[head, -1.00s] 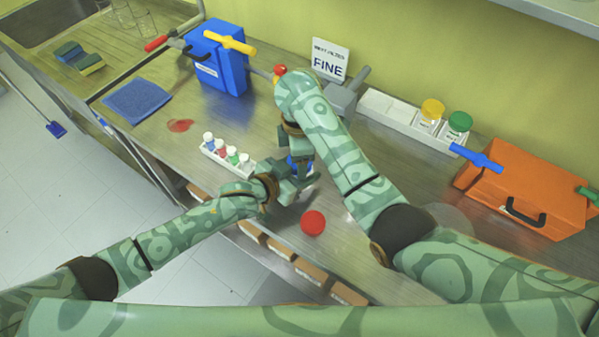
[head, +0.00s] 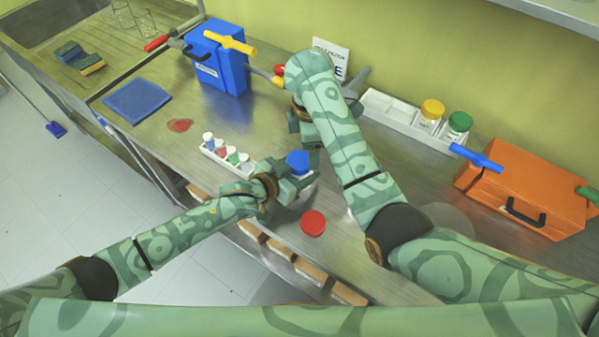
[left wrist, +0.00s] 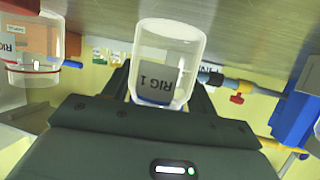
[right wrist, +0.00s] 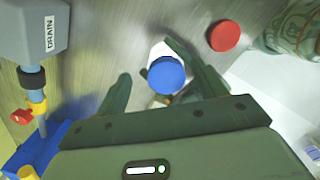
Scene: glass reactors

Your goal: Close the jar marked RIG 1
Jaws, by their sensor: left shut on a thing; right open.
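The clear glass jar marked RIG 1 (left wrist: 167,62) appears upside down in the left wrist view, with its label readable. My left gripper (head: 288,184) is shut around its side. A blue lid (head: 298,162) sits on the jar's mouth; how tightly cannot be told. In the right wrist view the blue lid (right wrist: 166,75) shows from above, apart from the fingers. My right gripper (head: 304,128) is open and empty, behind and above the lid, partly hidden by its own arm.
A second glass jar (left wrist: 32,72) with a red lid (head: 312,223) stands close by. A white rack (head: 225,160) of small capped vials is left of the left gripper. A blue case (head: 217,62) and a grey DRAIN fitting (right wrist: 38,30) stand behind. An orange case (head: 525,190) is at right.

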